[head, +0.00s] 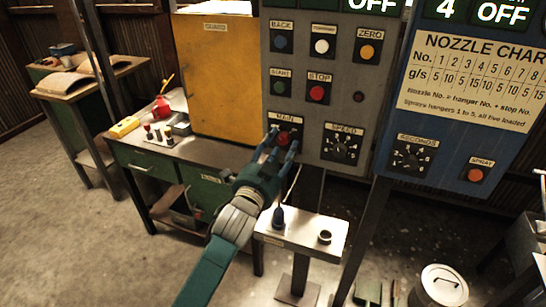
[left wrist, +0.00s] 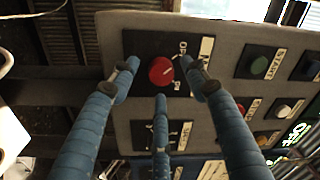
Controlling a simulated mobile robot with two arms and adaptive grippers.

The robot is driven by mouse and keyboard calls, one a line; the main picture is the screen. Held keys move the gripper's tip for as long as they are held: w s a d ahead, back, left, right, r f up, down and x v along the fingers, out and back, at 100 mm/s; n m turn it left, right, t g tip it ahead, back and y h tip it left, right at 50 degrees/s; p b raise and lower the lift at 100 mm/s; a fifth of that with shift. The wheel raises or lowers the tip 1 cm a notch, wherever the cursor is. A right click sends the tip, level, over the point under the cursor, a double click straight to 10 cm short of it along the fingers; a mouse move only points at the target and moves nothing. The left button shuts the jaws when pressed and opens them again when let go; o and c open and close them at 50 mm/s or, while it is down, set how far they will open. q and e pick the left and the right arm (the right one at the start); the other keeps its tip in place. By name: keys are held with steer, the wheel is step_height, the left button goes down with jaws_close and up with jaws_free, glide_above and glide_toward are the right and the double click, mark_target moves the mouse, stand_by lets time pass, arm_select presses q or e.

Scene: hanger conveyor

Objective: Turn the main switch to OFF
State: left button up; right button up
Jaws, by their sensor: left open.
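The main switch is a red round knob (head: 283,139) on a black plate under the MAIN label, low on the grey control panel (head: 328,94). In the left wrist view the red knob (left wrist: 161,70) has a pale mark on its face, with OFF and ON lettering beside it. Which word the mark points at is hard to tell. My left gripper (head: 282,146) is open, its blue fingers spread around the knob. In the left wrist view two fingertips lie either side of the knob and a third below it; contact is not clear. My right gripper is not in view.
The speed dial (head: 341,149) sits right of the switch, and the red STOP button (head: 317,93) above. A yellow guard (head: 215,75) stands at left. A small stand (head: 300,233) is below, under my left arm. A blue panel (head: 455,125) is at right.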

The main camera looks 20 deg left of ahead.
arm_select(q)
steer(key=s, duration=1.1)
steer(key=shift+a+f, duration=0.2)
steer(key=shift+f, duration=0.1)
steer(key=shift+f, duration=0.1)
